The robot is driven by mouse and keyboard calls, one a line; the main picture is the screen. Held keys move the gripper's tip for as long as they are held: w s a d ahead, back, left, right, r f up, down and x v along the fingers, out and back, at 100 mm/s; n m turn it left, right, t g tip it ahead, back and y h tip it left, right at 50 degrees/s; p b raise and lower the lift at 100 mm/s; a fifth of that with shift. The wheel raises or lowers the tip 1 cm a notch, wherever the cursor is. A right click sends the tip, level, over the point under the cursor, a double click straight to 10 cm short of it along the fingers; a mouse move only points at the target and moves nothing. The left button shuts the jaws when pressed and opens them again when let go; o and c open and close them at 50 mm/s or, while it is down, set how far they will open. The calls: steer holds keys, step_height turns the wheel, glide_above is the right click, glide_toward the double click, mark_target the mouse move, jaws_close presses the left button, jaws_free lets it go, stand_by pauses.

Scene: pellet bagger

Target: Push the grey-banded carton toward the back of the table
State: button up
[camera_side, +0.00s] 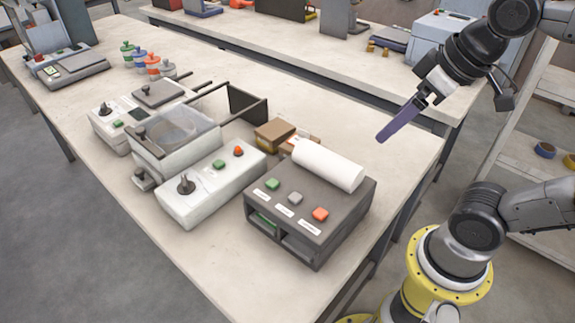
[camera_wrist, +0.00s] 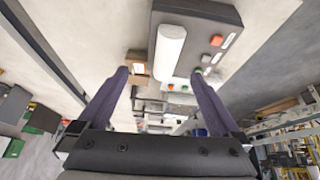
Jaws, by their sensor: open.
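Small brown cartons lie behind the dark grey machine in the side view. One carton (camera_side: 274,135) shows clearly. Another carton (camera_side: 300,139) is partly hidden by the white roll. I cannot make out a grey band on either. In the wrist view a brown carton (camera_wrist: 138,67) shows just right of the left fingertip. My gripper (camera_side: 382,137), with long purple fingers, hangs above the right part of the table, to the right of the cartons and apart from them. In the wrist view my gripper (camera_wrist: 160,74) is open, with nothing held between its fingertips.
The dark grey machine (camera_side: 310,208) with coloured buttons carries the white roll (camera_side: 328,165) in front of the cartons. A white sealer (camera_side: 210,185) with a dark frame (camera_side: 248,102) stands to the left. The table (camera_side: 400,165) is bare right of the machine.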

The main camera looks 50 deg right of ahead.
steer(key=f, duration=0.1)
steer(key=s+f, duration=0.1)
steer(key=f, duration=0.1)
steer(key=s+f, duration=0.1)
steer(key=shift+s+f, duration=0.15)
steer(key=shift+f, duration=0.1)
steer(key=shift+c, duration=1.1)
steer(key=shift+m, duration=0.3)
steer(key=r, duration=0.5)
steer(key=shift+w, duration=0.25)
steer(key=c, duration=0.7)
steer(key=w+r+m, duration=0.2)
steer(key=w, duration=0.1)
steer(key=w+r+m+g, duration=0.1)
steer(key=w, duration=0.1)
steer(key=shift+a, duration=0.25)
jaws_close()
steer(key=m+g, duration=0.4)
steer(key=m, duration=1.1)
glide_above(286, 153)
steer(key=s+a, duration=0.1)
steer(key=a, duration=0.4)
step_height(286, 153, down, 16)
steer(key=f, duration=0.9)
steer(key=shift+s+a+f, duration=0.1)
steer(key=shift+a+f, duration=0.05)
steer(key=shift+a, duration=0.05)
steer(key=d, duration=0.2)
steer(key=shift+d+f, duration=0.35)
steer(key=shift+d, duration=0.65)
